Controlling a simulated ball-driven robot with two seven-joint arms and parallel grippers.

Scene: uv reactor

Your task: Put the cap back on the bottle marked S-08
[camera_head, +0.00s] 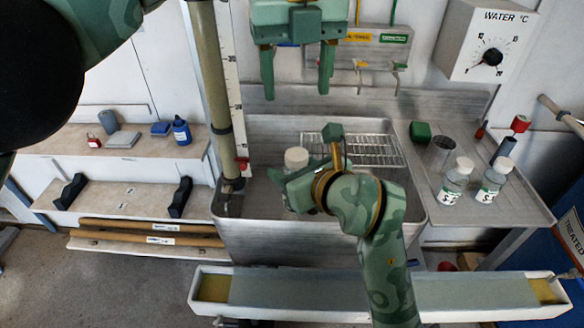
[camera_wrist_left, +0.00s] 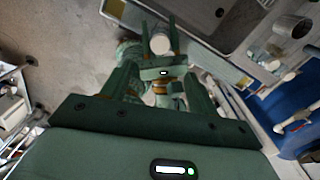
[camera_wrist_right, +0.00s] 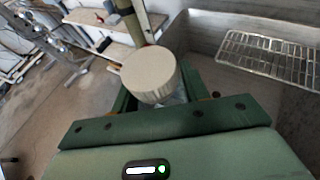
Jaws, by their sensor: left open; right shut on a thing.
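My right gripper (camera_wrist_right: 160,95) is shut on a bottle (camera_wrist_right: 178,98) and holds it upright over the sink. A white cap (camera_head: 297,158) sits on top of this bottle; it also shows in the right wrist view (camera_wrist_right: 149,75). The label is hidden, so I cannot read its mark or tell whether the cap is fully tightened. My left gripper (camera_head: 297,94) is open and empty, with its fingers pointing down above the cap and apart from it. In the left wrist view the round cap top (camera_wrist_left: 160,44) shows between and beyond the fingers.
Two white-capped bottles, one left (camera_head: 455,182) and one right (camera_head: 492,182), stand on the drainboard (camera_head: 515,207) beside a metal cup (camera_head: 438,154). A wire rack (camera_head: 375,150) lies at the sink's back. A long trough (camera_head: 455,295) runs in front of the sink (camera_head: 250,235).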

